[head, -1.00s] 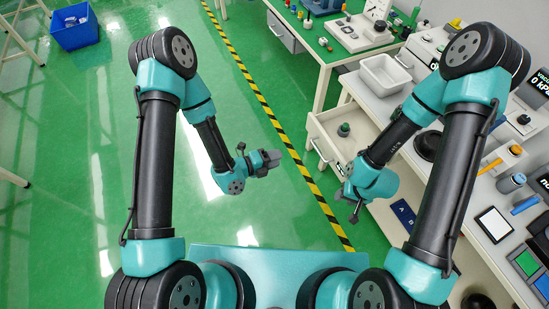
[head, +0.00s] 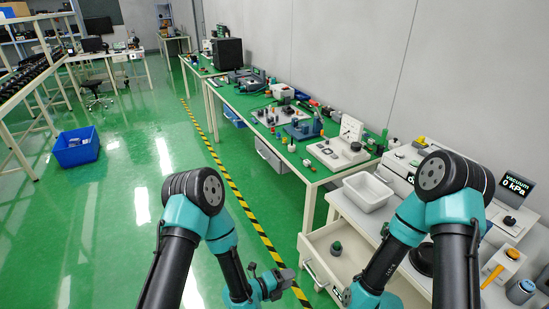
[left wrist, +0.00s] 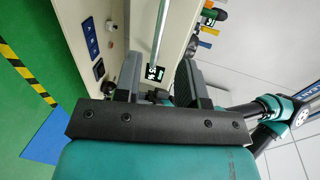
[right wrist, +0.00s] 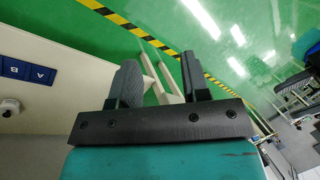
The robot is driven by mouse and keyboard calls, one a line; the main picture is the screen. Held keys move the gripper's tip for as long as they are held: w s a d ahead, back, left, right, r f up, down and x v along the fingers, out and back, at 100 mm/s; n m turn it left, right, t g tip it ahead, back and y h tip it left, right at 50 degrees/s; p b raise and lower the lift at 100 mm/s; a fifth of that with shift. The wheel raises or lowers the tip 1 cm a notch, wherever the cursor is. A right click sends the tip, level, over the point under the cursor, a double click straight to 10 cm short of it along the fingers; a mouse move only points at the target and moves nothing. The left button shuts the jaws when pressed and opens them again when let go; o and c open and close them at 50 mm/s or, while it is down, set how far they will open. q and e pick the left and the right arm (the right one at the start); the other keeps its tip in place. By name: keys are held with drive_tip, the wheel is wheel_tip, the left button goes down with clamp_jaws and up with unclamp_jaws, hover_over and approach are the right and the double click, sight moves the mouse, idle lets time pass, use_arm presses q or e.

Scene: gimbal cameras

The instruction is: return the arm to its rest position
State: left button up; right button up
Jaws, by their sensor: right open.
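My left arm (head: 178,255) comes in at the lower left of the head view, bent at its elbow. My left gripper (head: 280,283) is in front of the open drawer, near the striped floor line. In the left wrist view my left gripper (left wrist: 158,70) has its two fingers apart with nothing held between them. My right arm (head: 450,245) is bent at the lower right, beside the white bench. My right gripper is mostly cut off at the bottom of the head view. In the right wrist view my right gripper (right wrist: 160,72) is open and empty.
A green-topped workbench (head: 240,100) runs along the wall. A blue bin (head: 77,148) stands on clear green floor at left.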

sight(308, 270)
use_arm(q)
drive_tip(key=x, duration=0.7)
drive_tip(key=shift+d, duration=0.3)
drive_tip(key=shift+w+f, duration=0.1)
drive_tip(key=shift+w, duration=0.05)
drive_tip(key=v, duration=1.2)
drive_tip(key=shift+a, duration=0.25)
drive_tip(key=shift+d, duration=0.15)
drive_tip(key=x, duration=1.3)
drive_tip(key=shift+w+d, duration=0.1)
drive_tip(key=shift+d, duration=0.15)
idle(2.0)
